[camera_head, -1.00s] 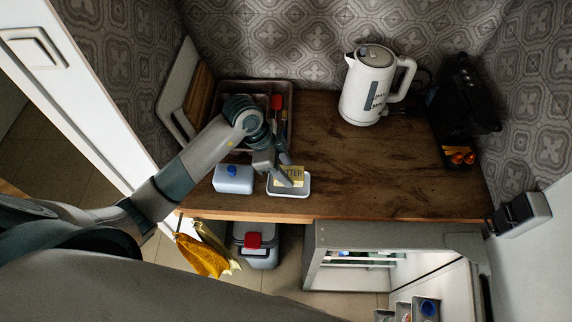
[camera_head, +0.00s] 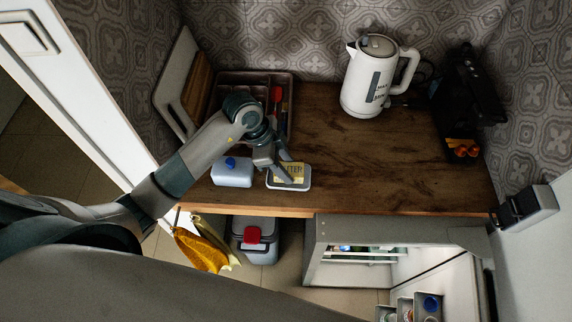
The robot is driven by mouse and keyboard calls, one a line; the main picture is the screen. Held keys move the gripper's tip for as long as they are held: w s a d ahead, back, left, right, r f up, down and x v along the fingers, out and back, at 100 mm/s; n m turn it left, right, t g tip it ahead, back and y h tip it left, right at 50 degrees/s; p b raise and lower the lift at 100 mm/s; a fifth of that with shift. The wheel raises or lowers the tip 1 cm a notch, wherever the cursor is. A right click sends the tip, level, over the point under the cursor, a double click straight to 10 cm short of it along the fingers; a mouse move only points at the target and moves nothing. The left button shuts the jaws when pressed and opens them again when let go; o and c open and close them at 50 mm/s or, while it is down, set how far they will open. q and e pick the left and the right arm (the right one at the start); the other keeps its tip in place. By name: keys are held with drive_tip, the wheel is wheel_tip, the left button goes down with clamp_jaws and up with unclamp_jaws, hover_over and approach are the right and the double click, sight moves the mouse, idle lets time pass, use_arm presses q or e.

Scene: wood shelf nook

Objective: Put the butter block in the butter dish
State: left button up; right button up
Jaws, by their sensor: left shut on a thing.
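The butter block (camera_head: 291,169) is yellow with dark lettering. It is in or just above the butter dish (camera_head: 289,186), a pale shallow tray near the front edge of the wooden counter; I cannot tell whether it touches the bottom. My left gripper (camera_head: 287,173) reaches down from the left and is shut on the butter block, covering part of it. A pale lid with a blue knob (camera_head: 232,172) sits on the counter just left of the dish. My right gripper is not in view.
A cutlery tray (camera_head: 255,84) with a red-handled utensil stands behind my left gripper. Cutting boards (camera_head: 183,85) lean at the left wall. A white kettle (camera_head: 371,80) and a black machine (camera_head: 466,100) stand at the back right. The counter's middle (camera_head: 370,155) is clear.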

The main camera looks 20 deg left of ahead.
use_arm(q)
drive_tip(key=shift+f, duration=0.35)
drive_tip(key=o, duration=1.3)
drive_tip(key=shift+o, duration=0.2)
drive_tip(key=b+v, duration=0.4)
drive_tip(key=v, duration=1.3)
drive_tip(key=shift+r, duration=0.15)
drive_tip(key=shift+s+a, duration=0.1)
